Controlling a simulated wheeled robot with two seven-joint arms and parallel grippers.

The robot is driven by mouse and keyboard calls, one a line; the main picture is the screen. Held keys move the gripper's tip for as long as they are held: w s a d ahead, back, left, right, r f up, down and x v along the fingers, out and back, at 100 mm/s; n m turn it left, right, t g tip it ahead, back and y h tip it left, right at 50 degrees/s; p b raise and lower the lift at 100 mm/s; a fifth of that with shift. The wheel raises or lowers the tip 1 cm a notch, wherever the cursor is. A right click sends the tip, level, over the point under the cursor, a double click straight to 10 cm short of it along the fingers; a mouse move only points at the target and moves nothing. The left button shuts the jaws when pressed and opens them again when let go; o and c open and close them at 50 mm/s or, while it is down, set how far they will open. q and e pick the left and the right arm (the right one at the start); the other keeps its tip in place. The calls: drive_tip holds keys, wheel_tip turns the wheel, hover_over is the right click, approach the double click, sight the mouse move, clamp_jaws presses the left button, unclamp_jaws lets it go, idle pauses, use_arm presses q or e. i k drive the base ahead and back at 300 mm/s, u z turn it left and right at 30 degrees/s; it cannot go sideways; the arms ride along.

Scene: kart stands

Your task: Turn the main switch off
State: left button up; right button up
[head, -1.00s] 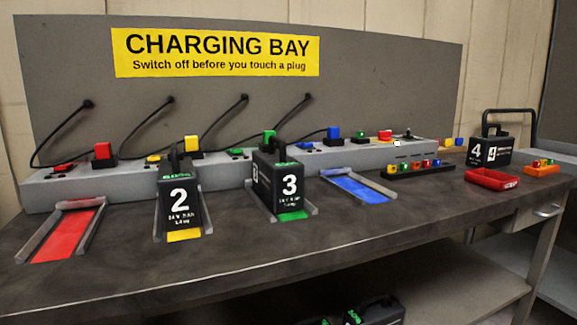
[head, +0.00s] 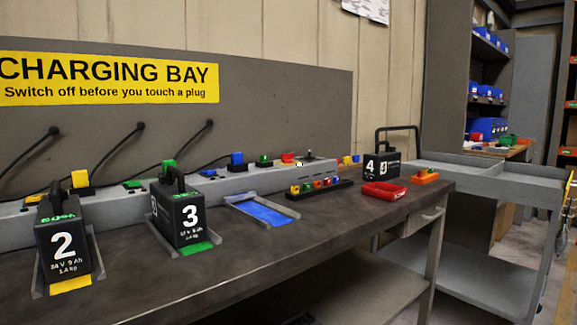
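The long grey charging strip (head: 120,200) runs along the back of the bench under the yellow charging bay sign (head: 110,80). Near its right end are a small red part (head: 287,158) and a small dark part with a short upright piece (head: 308,155). The main switch seems to be among these, but they are too small to tell which it is or how it is set. A small white spot shows in front of them. Neither of my grippers is in view.
Battery 2 (head: 62,245) and battery 3 (head: 184,215) stand in bays; the blue bay (head: 262,212) is empty. A rack of coloured plugs (head: 320,190), battery 4 (head: 381,167), a red tray (head: 384,190) and a grey cart (head: 490,180) are further right.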

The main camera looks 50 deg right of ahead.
sight(287, 157)
drive_tip(key=z, duration=1.65)
